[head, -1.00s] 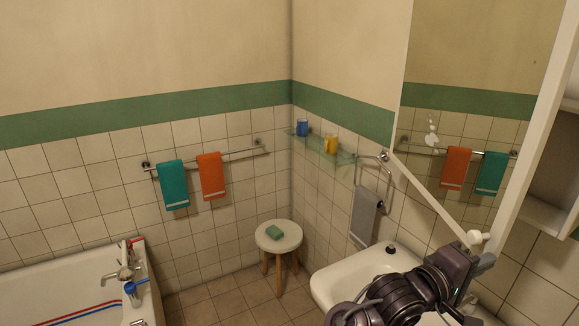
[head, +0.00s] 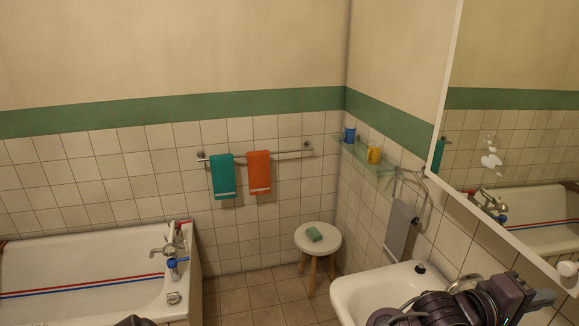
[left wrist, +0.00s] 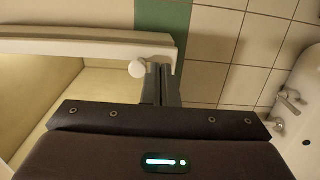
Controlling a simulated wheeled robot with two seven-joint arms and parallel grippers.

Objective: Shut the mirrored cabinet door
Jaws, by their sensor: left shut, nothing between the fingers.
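The mirrored cabinet door (head: 515,115) fills the right side of the head view, with a white frame and a mirror reflecting the bath and tiled wall. Its round white knob (head: 567,268) is near the lower right. My left gripper (head: 543,298) is shut and empty, just below the knob. In the left wrist view, the gripper's fingers (left wrist: 161,88) are beside the knob (left wrist: 137,68), close to the door's white frame (left wrist: 80,46); contact is unclear. The cabinet interior and the door's far edge are not visible in the head view. My right gripper is not in view.
A washbasin (head: 395,290) sits below the door, with a towel ring and grey towel (head: 400,229) beside it. A glass shelf (head: 368,158) holds two cups. A stool (head: 318,240) stands in the corner; a bathtub (head: 90,262) is at left.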

